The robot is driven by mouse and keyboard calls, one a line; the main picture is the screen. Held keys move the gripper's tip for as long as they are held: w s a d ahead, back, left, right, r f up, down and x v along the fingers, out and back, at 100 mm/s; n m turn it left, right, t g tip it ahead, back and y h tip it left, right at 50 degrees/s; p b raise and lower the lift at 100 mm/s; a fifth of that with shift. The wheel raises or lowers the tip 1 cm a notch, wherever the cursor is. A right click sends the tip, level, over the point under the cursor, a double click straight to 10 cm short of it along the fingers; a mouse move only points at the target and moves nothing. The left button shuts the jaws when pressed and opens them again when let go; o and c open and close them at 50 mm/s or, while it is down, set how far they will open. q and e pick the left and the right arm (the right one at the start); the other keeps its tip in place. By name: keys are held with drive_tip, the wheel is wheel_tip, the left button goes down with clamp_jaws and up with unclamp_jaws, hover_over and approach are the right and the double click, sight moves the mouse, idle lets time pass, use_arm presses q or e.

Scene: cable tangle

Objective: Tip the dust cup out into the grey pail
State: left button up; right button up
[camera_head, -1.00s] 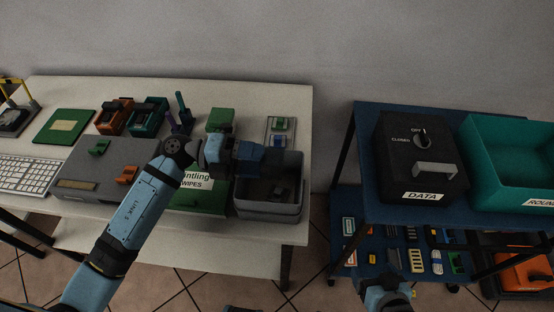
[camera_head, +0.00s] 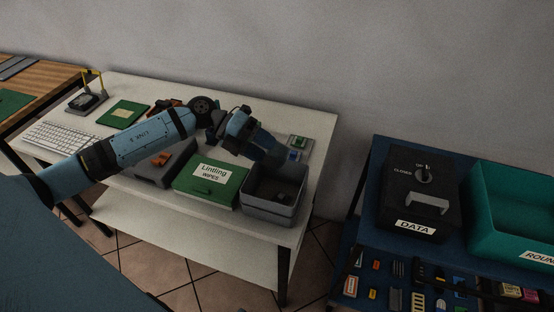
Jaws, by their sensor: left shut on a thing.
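The grey pail (camera_head: 268,214) is an open grey bin at the right end of the white table. A dark lump lies inside it. My left gripper (camera_head: 262,147) is above the pail's back left part, angled down to the right. It is shut on a blue-grey thing (camera_head: 273,158), apparently the dust cup, whose lower end is over the pail's opening. The cup's outline merges with the gripper, so its exact tilt and contents cannot be told. My right gripper is out of view.
A green box labelled wipes (camera_head: 207,186) stands left of the pail. A grey case (camera_head: 160,167) and a keyboard (camera_head: 62,138) lie farther left. A small tray (camera_head: 298,146) is behind the pail. A black DATA box (camera_head: 418,215) and a teal bin (camera_head: 487,220) stand on the blue cart.

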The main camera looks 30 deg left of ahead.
sight(276, 146)
use_arm(q)
drive_tip(key=r+y+p, duration=0.1)
drive_tip(key=y+p, duration=0.2)
drive_tip(key=p, duration=0.1)
drive_tip(key=d+r+g+y+p, duration=0.1)
drive_tip(key=y+p, duration=0.2)
drive_tip(key=p, duration=0.1)
drive_tip(key=w+d+r+g+y+p, duration=0.1)
drive_tip(key=y+p, duration=0.2)
drive_tip(key=p, duration=0.1)
drive_tip(key=shift+d+y, duration=0.2)
drive_tip(key=shift+y, duration=0.2)
drive_tip(key=shift+d+f+g+y+p, duration=0.1)
drive_tip(key=shift+d+g+y+p, duration=0.25)
drive_tip(key=shift+y+p, duration=0.5)
drive_tip(key=shift+d+f+g+y, duration=0.1)
drive_tip(key=shift+g+y, duration=0.15)
drive_tip(key=shift+y, duration=0.3)
